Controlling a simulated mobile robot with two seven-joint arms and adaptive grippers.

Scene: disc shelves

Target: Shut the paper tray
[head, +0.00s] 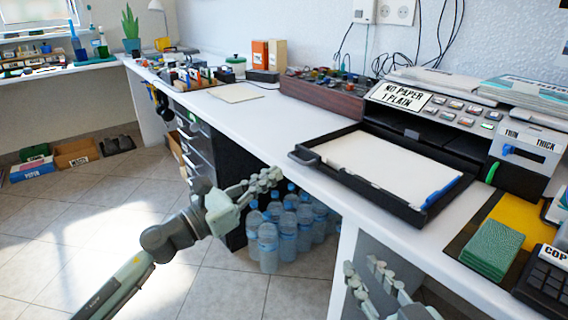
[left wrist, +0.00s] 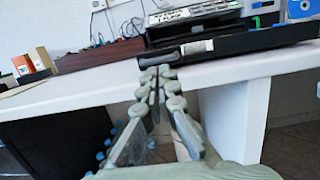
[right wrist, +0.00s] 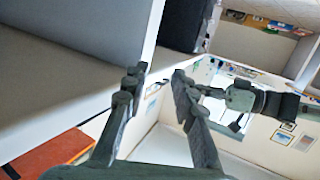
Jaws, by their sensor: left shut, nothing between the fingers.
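The black paper tray (head: 425,212) is pulled out from the printer (head: 440,125) and lies over the white counter, with a stack of white paper (head: 380,165) in it. Its handle (head: 303,157) sticks out at the near left side. My left gripper (head: 275,176) is shut and empty, in front of the counter edge and a little left of the handle. In the left wrist view its fingertips (left wrist: 160,72) appear just below the tray front (left wrist: 190,48). My right gripper (head: 362,275) is low, below the counter at the bottom; its fingers stand apart in the right wrist view (right wrist: 157,80).
Several water bottles (head: 285,225) stand on the floor under the counter. A green sponge-like block (head: 492,247) lies right of the tray. A long brown box (head: 325,92) stands behind it. The counter (head: 225,115) left of the tray is mostly clear.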

